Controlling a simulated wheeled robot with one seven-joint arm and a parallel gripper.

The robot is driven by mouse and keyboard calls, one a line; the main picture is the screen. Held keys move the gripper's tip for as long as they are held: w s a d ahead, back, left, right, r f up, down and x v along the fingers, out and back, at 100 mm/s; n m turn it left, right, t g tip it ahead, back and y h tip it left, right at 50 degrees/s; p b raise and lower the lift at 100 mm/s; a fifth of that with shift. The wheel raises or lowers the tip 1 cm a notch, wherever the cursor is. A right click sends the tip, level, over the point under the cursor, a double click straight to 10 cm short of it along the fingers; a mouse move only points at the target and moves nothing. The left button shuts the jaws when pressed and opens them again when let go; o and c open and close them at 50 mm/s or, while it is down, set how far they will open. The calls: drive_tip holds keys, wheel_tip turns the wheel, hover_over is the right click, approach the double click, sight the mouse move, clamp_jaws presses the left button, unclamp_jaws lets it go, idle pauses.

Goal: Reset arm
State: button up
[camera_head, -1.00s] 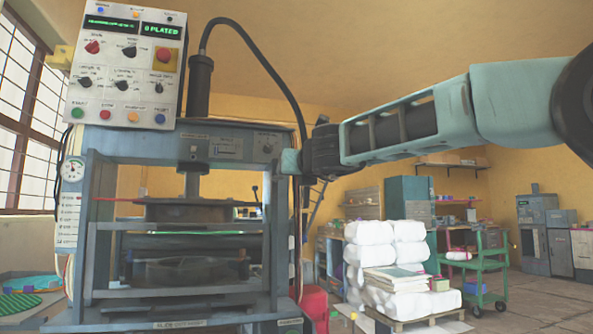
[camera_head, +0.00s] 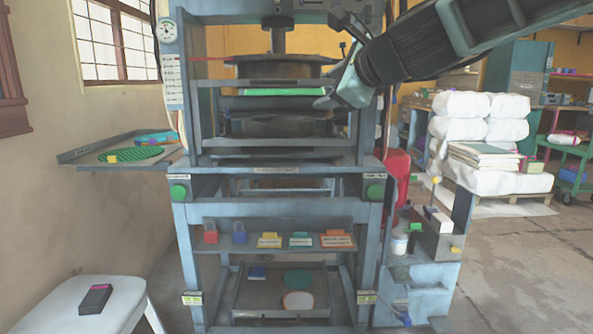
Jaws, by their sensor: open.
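My arm reaches in from the upper right, and my gripper (camera_head: 334,84) is at its end, in front of the right side of the press (camera_head: 193,133). The gripper points left and is open, with nothing seen between its fingers. It overlaps the press's right upright in the picture; I cannot tell if it touches. A green sheet (camera_head: 283,92) lies on a level inside the press, beneath a dark round upper plate (camera_head: 280,68), just left of the gripper.
A side tray (camera_head: 85,158) with a green mat (camera_head: 128,155) juts out left. A white stool (camera_head: 120,295) bears a dark handheld device (camera_head: 95,299). A low shelf (camera_head: 285,247) holds padlocks and tags. White sacks (camera_head: 485,130) stand at right. Floor at lower right is clear.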

drive_tip(key=s+a+f+n+g, duration=0.2)
drive_tip(key=s+f+n+g, duration=0.2)
drive_tip(key=s+f+n, duration=0.4)
drive_tip(key=s+a+f+n+g, duration=0.2)
drive_tip(key=s+f+n+g, duration=0.3)
drive_tip(key=s+f, duration=0.5)
drive_tip(key=s+d+f+n+g+h, duration=0.2)
drive_tip(key=s+d+f+n+h, duration=0.1)
drive_tip(key=s+d+f+n, duration=0.5)
drive_tip(key=s+d+f+n+g+h, duration=0.25)
drive_tip(key=s+f+n, duration=0.35)
drive_tip(key=s, duration=0.4)
wheel_tip(320, 180, up, 30)
drive_tip(key=p, duration=2.9)
drive_tip(key=shift+w+d+f+p, duration=0.25)
drive_tip(key=shift+w+d+p, duration=0.05)
drive_tip(key=shift+d, duration=0.05)
